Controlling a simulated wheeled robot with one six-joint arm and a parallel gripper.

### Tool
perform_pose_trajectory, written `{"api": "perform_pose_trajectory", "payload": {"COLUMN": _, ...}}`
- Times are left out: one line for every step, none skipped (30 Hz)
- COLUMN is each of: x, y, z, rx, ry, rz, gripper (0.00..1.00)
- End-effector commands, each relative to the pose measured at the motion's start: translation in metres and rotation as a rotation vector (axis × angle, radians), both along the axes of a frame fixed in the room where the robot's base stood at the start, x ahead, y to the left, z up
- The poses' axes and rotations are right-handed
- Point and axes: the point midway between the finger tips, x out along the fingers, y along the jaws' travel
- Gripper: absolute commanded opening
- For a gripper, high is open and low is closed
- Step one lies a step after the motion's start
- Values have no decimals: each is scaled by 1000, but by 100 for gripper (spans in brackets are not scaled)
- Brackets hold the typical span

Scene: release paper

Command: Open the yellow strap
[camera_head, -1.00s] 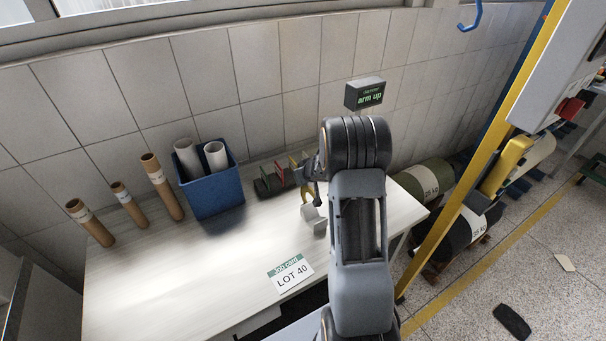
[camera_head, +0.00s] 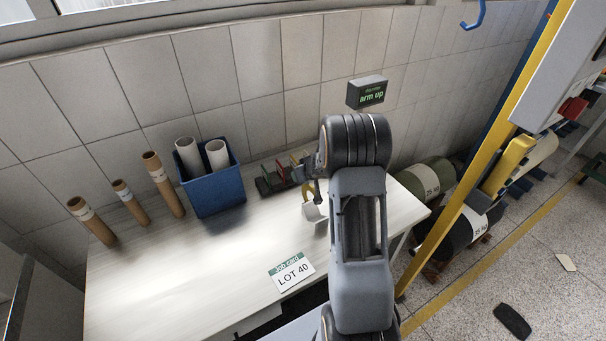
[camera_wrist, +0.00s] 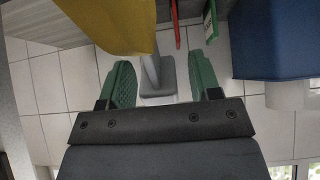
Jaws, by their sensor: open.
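In the wrist view the yellow strap (camera_wrist: 118,24) is large and close at the upper left, cut off by the frame's top edge. My gripper (camera_wrist: 160,68) is open, with its two green fingers apart and nothing held. A grey stand with a flat foot (camera_wrist: 158,77) shows between and beyond the fingers. In the head view my arm hides part of this area.
A rack with coloured dividers (camera_head: 284,176) stands behind the strap. A blue bin (camera_head: 213,192) holds white rolls, with several brown tubes (camera_head: 162,184) to its left. A LOT 40 card (camera_head: 291,273) lies at the table's front. The left part of the table (camera_head: 165,275) is clear.

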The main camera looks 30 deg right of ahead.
Motion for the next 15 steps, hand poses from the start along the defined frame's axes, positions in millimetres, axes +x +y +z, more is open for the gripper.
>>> {"api": "perform_pose_trajectory", "payload": {"x": 0, "y": 0, "z": 0, "rx": 0, "ry": 0, "rz": 0, "gripper": 57}}
{"api": "perform_pose_trajectory", "payload": {"x": 0, "y": 0, "z": 0, "rx": 0, "ry": 0, "rz": 0, "gripper": 57}}
{"api": "perform_pose_trajectory", "payload": {"x": 0, "y": 0, "z": 0, "rx": 0, "ry": 0, "rz": 0, "gripper": 57}}
{"api": "perform_pose_trajectory", "payload": {"x": 0, "y": 0, "z": 0, "rx": 0, "ry": 0, "rz": 0, "gripper": 57}}
{"api": "perform_pose_trajectory", "payload": {"x": -1, "y": 0, "z": 1, "rx": 0, "ry": 0, "rz": 0, "gripper": 57}}
{"api": "perform_pose_trajectory", "payload": {"x": -2, "y": 0, "z": 2, "rx": -1, "ry": 0, "rz": -1, "gripper": 57}}
{"api": "perform_pose_trajectory", "payload": {"x": -3, "y": 0, "z": 4, "rx": -1, "ry": 0, "rz": -1, "gripper": 57}}
{"api": "perform_pose_trajectory", "payload": {"x": -5, "y": -1, "z": 6, "rx": -1, "ry": -1, "rz": -1, "gripper": 57}}
{"api": "perform_pose_trajectory", "payload": {"x": -8, "y": -1, "z": 10, "rx": -1, "ry": -2, "rz": -1, "gripper": 57}}
{"api": "perform_pose_trajectory", "payload": {"x": -10, "y": -1, "z": 13, "rx": -2, "ry": -2, "rz": -1, "gripper": 57}}
{"api": "perform_pose_trajectory", "payload": {"x": -14, "y": -1, "z": 17, "rx": -2, "ry": -2, "rz": -1, "gripper": 57}}
{"api": "perform_pose_trajectory", "payload": {"x": -19, "y": -1, "z": 23, "rx": -3, "ry": -3, "rz": -1, "gripper": 57}}
{"api": "perform_pose_trajectory", "payload": {"x": -23, "y": -1, "z": 27, "rx": -3, "ry": -2, "rz": -1, "gripper": 57}}
{"api": "perform_pose_trajectory", "payload": {"x": -27, "y": -2, "z": 32, "rx": -3, "ry": -4, "rz": -1, "gripper": 57}}
{"api": "perform_pose_trajectory", "payload": {"x": -33, "y": -2, "z": 38, "rx": -3, "ry": -3, "rz": -1, "gripper": 57}}
